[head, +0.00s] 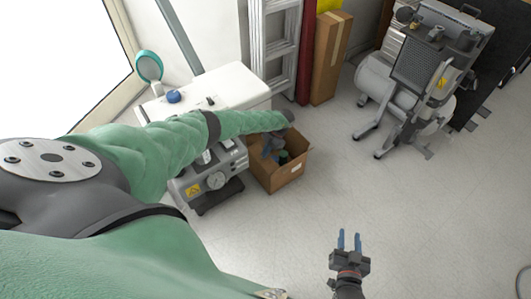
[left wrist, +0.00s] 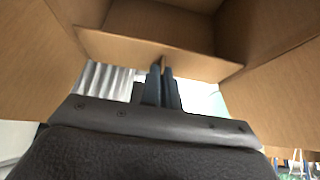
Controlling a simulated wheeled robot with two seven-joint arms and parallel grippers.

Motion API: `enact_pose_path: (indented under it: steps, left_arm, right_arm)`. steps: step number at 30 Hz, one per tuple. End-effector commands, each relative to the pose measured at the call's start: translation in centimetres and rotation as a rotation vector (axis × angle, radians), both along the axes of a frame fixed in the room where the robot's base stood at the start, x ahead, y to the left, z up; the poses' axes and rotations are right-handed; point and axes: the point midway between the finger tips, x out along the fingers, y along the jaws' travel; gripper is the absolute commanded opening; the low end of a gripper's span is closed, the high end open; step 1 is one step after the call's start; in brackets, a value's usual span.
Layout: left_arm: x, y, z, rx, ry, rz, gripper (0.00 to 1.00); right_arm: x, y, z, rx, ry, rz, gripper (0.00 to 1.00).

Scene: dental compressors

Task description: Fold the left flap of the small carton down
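The small carton (head: 283,181) stands on the floor, open at the top, beside the compressor. My left gripper (head: 272,150) is over its opening, with the fingers partly hidden by the wrist. The left wrist view shows brown cardboard panels of the carton (left wrist: 150,48) around the gripper. There the left fingers (left wrist: 160,84) are together, with their tips by a cardboard edge; no clear grip shows. I cannot tell which panel is the left flap. My right gripper (head: 349,241) has its two blue fingers apart, empty, above bare floor.
A compressor unit (head: 216,180) with a gauge stands directly left of the carton, below a white cabinet (head: 225,88). A ladder (head: 276,45) and a tall carton (head: 329,58) stand behind. A grey machine (head: 415,75) is at right. The middle floor is clear.

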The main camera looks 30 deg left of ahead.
Motion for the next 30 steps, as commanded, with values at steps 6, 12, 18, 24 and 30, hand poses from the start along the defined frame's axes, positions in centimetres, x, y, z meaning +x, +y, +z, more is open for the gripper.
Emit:
enact_pose_path:
  steps: [6, 12, 18, 24, 30]
  left_arm:
    - [0.0, -0.1, 0.0, -0.001, 0.000, -0.001, 0.00]
    - [0.0, -0.1, 0.0, 0.000, 0.001, -0.001, 0.09]
    - [0.0, 0.0, 0.0, 0.000, 0.001, 0.000, 0.25]
    - [0.0, 0.0, 0.1, 0.000, 0.001, 0.000, 0.25]
    - [0.7, -0.3, 1.2, 0.000, 0.000, 0.000, 0.25]
  right_arm:
    - [0.1, 0.0, 0.2, 0.002, -0.005, -0.001, 0.36]
    - [0.1, 0.0, 0.2, 0.002, -0.005, -0.001, 0.36]
    - [0.1, 0.0, 0.2, 0.001, -0.004, -0.001, 0.36]
    - [0.0, 0.0, 0.1, 0.001, -0.004, -0.001, 0.36]
    - [-0.1, 0.0, -0.3, -0.001, 0.012, 0.001, 0.36]
